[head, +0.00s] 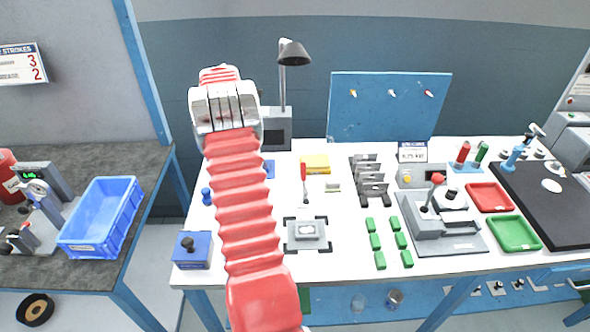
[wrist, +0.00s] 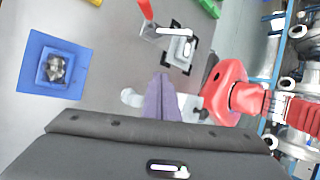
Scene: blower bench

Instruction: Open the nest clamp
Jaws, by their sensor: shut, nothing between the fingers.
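The nest (head: 307,236), a low grey block with a pale part on top, sits on the white bench between black corner marks. It also shows in the wrist view (wrist: 180,48). Just behind it, the clamp's red handle (head: 304,172) stands roughly upright. In the wrist view the handle (wrist: 146,9) is cut by the top edge. Whether the clamp presses on the part is too small to tell. My gripper (wrist: 161,78) is shut and empty, apart from the handle and nest. In the head view its fingers are hidden.
A blue block with a dark knob (head: 192,250) stands at the bench's front left. Green blocks (head: 375,242) and a grey press with a red-knobbed lever (head: 430,225) stand right of the nest. A lamp (head: 292,55) rises behind. Bare bench surrounds the nest's front.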

